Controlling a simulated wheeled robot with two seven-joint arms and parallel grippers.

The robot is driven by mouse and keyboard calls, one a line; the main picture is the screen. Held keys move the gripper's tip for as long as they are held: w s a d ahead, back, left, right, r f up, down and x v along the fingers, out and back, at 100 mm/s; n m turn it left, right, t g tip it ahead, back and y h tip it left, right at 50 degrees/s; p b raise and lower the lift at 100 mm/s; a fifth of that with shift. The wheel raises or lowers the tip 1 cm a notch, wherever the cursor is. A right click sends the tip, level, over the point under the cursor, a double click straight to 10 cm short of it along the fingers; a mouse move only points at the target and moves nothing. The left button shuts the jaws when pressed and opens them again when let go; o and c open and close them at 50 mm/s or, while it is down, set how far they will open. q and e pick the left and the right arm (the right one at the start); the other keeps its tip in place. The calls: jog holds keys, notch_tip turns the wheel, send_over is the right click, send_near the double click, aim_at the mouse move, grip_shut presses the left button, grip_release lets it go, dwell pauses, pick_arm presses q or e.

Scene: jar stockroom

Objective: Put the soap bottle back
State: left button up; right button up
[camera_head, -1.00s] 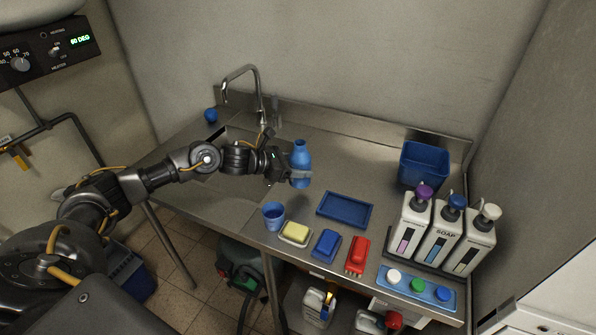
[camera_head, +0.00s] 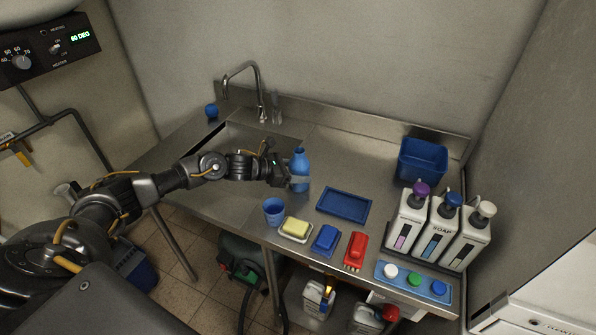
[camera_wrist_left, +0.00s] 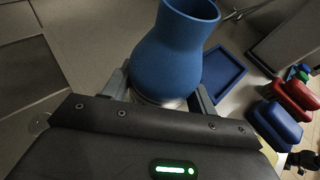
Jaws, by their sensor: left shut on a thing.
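My left gripper (camera_head: 287,182) is shut around a blue bottle (camera_head: 299,163) with a wide body and a flared, open neck. The bottle is upright above or on the steel counter; I cannot tell whether its base touches. In the left wrist view the bottle (camera_wrist_left: 176,48) stands between the fingers, its lower part hidden by the gripper. Three white pump dispensers stand in a rack at the right: purple-topped (camera_head: 408,218), blue-topped and labelled SOAP (camera_head: 438,229), and white-topped (camera_head: 468,238). My right gripper is not in view.
A flat blue tray (camera_head: 343,204) lies right of the bottle. A blue cup (camera_head: 274,211), yellow sponge (camera_head: 296,228), blue brush (camera_head: 326,240) and red brush (camera_head: 355,250) line the front edge. A blue bin (camera_head: 423,162) stands at the back right. The sink (camera_head: 225,150) is behind my arm.

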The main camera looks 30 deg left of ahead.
pick_arm(q)
jog(key=o, duration=1.1)
jog(key=shift+r+p, duration=0.3)
jog(key=shift+p, duration=0.15)
jog(key=b+v, duration=0.4)
jog(key=v, duration=0.8)
